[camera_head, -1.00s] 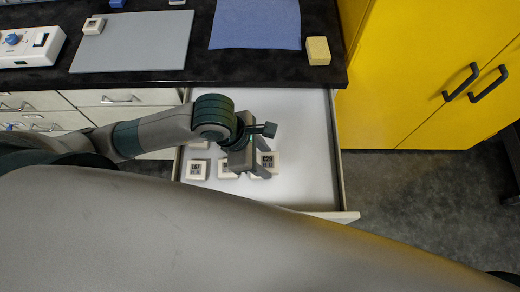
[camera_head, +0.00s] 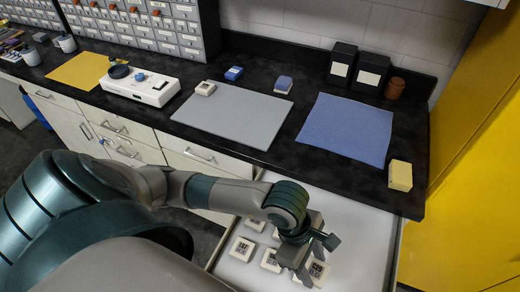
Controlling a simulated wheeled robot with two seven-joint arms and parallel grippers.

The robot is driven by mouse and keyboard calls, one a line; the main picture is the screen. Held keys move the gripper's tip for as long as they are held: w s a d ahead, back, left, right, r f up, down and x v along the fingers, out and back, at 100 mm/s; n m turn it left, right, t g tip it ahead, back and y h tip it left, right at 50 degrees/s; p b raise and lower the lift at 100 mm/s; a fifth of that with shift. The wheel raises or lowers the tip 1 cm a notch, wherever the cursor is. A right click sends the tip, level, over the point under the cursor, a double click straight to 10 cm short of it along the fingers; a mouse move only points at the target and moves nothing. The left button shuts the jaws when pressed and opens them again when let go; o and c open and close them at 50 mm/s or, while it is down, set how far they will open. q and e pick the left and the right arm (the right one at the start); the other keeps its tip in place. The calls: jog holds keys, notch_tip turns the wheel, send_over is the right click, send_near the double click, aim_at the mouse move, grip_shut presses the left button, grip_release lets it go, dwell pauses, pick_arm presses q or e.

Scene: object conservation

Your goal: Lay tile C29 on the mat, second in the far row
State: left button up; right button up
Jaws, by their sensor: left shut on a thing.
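My left gripper (camera_head: 304,262) points down into the open drawer, its fingers shut on tile C29 (camera_head: 319,268), a whitish square tile with a dark printed label. The tile is low in the drawer; I cannot tell whether it touches the drawer floor. The grey mat (camera_head: 235,122) lies on the dark counter, beyond the drawer. One whitish tile (camera_head: 205,88) sits at the mat's far left corner; the rest of the mat is bare. My right gripper is not in view.
Several other tiles (camera_head: 242,249) lie in the drawer (camera_head: 356,240) beside my gripper. On the counter are a blue cloth (camera_head: 345,131), a yellow block (camera_head: 400,176), a white device (camera_head: 140,86), a blue-topped block (camera_head: 284,85) and black boxes (camera_head: 342,62). A yellow cabinet (camera_head: 470,160) stands right.

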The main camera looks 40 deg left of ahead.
pick_arm(q)
jog(key=shift+w+a+f+m+g, duration=0.1)
jog(key=shift+w+a+m+g, duration=0.3)
jog(key=shift+m, duration=0.2)
jog(key=w+a+r+m+g+y+b, duration=0.3)
jog(key=w+a+r+m, duration=0.8)
jog(key=m, duration=0.7)
jog(key=shift+a+r+m+g+y, duration=0.3)
jog(key=shift+a+r+g+y, duration=0.05)
jog(key=shift+r+g+y, duration=0.5)
jog(key=shift+w, duration=0.15)
